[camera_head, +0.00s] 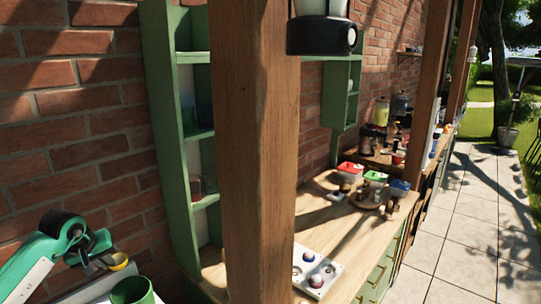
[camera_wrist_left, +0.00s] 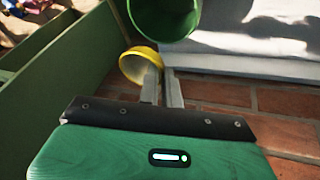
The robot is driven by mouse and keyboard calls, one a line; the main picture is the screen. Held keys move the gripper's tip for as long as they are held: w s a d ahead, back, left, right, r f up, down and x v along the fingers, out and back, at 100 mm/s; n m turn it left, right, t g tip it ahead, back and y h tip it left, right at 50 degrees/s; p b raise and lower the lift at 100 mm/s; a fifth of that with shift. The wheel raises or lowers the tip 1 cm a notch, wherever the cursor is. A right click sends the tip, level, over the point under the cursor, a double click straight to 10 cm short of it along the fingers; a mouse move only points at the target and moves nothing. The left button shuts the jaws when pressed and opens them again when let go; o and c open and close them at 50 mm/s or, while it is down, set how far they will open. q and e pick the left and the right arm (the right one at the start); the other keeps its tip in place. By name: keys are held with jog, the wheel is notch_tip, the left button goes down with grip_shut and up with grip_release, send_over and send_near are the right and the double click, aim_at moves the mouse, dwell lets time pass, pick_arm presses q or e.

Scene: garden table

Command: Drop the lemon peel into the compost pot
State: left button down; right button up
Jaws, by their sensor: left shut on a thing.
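The lemon peel is a yellow, cup-shaped piece; it shows in the head view (camera_head: 119,263) and in the left wrist view (camera_wrist_left: 132,68). My left gripper (camera_head: 108,260) is shut on it, with the fingers (camera_wrist_left: 160,78) pinching its edge in the left wrist view. The green compost pot (camera_head: 132,291) stands at the bottom left of the head view, partly cut off. It also shows at the top of the left wrist view (camera_wrist_left: 165,18). The peel appears close to the pot's rim in both views; I cannot tell the exact gap. My right gripper is not in view.
A thick wooden post (camera_head: 252,150) stands mid-view, hiding part of the counter. A white tray (camera_head: 330,274) with small round items lies on the wooden counter (camera_head: 350,235). Green shelving (camera_head: 172,130) stands against the brick wall. A paved path is at right.

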pick_arm(q)
notch_tip(320, 180, down, 5)
jog(key=shift+s+f+b, duration=0.1)
jog(key=shift+f+b, duration=0.1)
jog(key=shift+b, duration=0.65)
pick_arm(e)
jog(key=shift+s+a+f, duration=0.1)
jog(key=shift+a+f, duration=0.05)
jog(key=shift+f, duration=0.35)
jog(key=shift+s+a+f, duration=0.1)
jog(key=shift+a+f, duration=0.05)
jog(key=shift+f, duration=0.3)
pick_arm(q)
jog(key=c, duration=1.5)
grip_release()
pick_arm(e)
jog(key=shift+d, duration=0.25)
pick_arm(q)
jog(key=shift+r, duration=0.1)
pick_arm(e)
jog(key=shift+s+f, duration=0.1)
